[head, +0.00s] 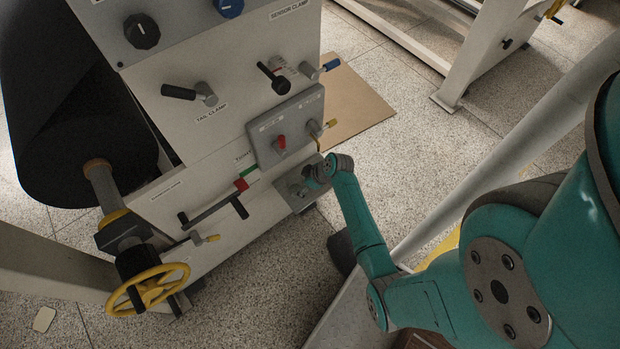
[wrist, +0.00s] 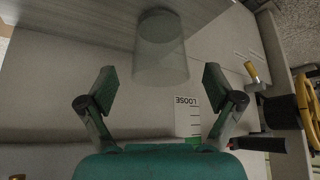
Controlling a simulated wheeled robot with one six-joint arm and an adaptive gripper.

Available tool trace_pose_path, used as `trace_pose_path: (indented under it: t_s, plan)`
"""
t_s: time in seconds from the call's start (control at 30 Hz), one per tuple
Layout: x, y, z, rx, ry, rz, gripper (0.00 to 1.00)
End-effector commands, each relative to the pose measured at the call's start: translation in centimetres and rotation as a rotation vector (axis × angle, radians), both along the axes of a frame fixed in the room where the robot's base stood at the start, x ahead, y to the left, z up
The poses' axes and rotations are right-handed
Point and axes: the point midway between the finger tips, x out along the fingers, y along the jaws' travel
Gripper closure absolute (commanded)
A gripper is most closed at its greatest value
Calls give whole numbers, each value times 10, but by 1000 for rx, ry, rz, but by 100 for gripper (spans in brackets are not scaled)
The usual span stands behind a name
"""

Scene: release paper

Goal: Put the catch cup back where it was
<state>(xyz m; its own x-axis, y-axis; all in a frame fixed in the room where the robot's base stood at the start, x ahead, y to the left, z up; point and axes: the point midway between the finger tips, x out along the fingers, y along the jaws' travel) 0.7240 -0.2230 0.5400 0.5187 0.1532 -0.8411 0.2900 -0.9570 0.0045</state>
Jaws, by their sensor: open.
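A clear, see-through cup (wrist: 161,62), which looks like the catch cup, shows in the wrist view at the top middle, with a dark round end away from me. My gripper (wrist: 159,88) is open, its two green-padded fingers spread left and right. The cup lies ahead of the gap between them, and nothing is held. I cannot tell how far the cup is from the fingertips. In the head view the end of my arm is beside the machine's lower right corner; the fingers are not clear there and I cannot make out the cup.
The machine panel (head: 222,125) carries several handles, including a red-tipped lever (head: 241,185). A yellow handwheel (head: 148,288) stands at lower left, also seen in the wrist view (wrist: 307,100). A LOOSE label (wrist: 187,117) is near the right finger. A cardboard sheet (head: 352,105) lies on the floor.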

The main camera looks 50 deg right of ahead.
Motion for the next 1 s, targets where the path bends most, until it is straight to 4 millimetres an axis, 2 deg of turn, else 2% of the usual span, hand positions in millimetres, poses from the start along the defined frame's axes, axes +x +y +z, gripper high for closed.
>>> trace_pose_path:
  t_s: [0.1, 0.3, 0.47, 0.67, 0.77, 0.87, 1.0]
  plan:
    - [-13, -4, 21, -2, -2, -2, 9]
    - [-30, -9, 48, -1, 0, -2, 9]
    - [-36, -11, 59, -1, 0, 0, 9]
    - [-38, -10, 61, -1, 1, -1, 9]
    - [-43, 2, 56, -7, 0, -16, 9]
    - [-54, 26, 49, -22, -6, -56, 9]
    - [-80, 69, 45, -57, -36, -137, 9]
